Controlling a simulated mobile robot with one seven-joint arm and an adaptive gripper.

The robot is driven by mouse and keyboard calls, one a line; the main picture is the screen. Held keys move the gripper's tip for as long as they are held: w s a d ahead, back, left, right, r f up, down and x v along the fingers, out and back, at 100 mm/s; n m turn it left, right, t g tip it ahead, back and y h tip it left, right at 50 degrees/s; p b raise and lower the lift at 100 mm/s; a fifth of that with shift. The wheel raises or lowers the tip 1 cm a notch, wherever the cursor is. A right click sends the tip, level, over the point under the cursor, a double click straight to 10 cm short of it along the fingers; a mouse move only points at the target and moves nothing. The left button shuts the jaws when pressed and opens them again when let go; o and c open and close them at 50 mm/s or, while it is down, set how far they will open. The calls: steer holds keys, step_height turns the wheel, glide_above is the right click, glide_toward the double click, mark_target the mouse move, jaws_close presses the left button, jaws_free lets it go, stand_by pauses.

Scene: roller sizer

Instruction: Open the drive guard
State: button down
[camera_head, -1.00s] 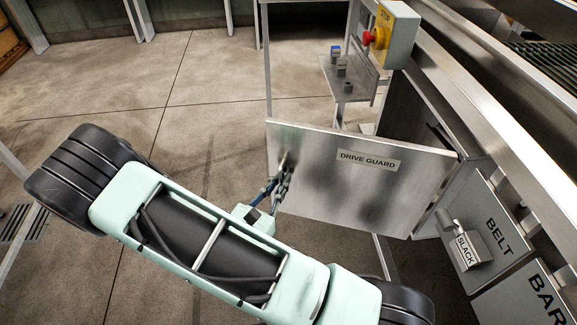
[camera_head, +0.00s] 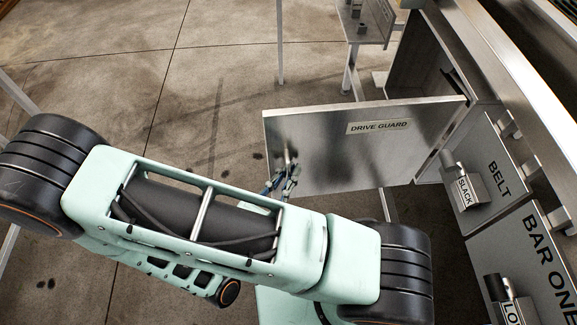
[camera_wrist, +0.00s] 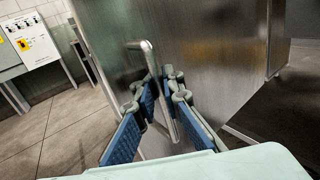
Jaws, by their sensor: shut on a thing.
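The drive guard (camera_head: 345,165) is a flat grey metal door with a "DRIVE GUARD" label. In the head view it stands swung out from the machine, with its right edge at the machine side and an open gap behind it. My gripper (camera_head: 286,178) is at the door's left part, partly hidden by my arm. In the wrist view, my gripper (camera_wrist: 162,97) has its blue-padded fingers shut around the bent metal bar handle (camera_wrist: 151,62) on the door face. The door (camera_wrist: 215,60) fills much of that view.
The dark open compartment (camera_head: 425,62) lies behind the door. Right of it are the BELT panel (camera_head: 490,150) with a SLACK latch (camera_head: 464,188) and the BAR ONE panel (camera_head: 545,255). A small metal stand (camera_head: 365,30) is behind. The floor left of the door is clear.

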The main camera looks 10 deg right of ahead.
steer(key=shift+a, duration=0.25)
steer(key=c, duration=2.3)
jaws_free()
steer(key=shift+o, duration=1.1)
steer(key=v, duration=1.2)
steer(key=shift+d, duration=0.1)
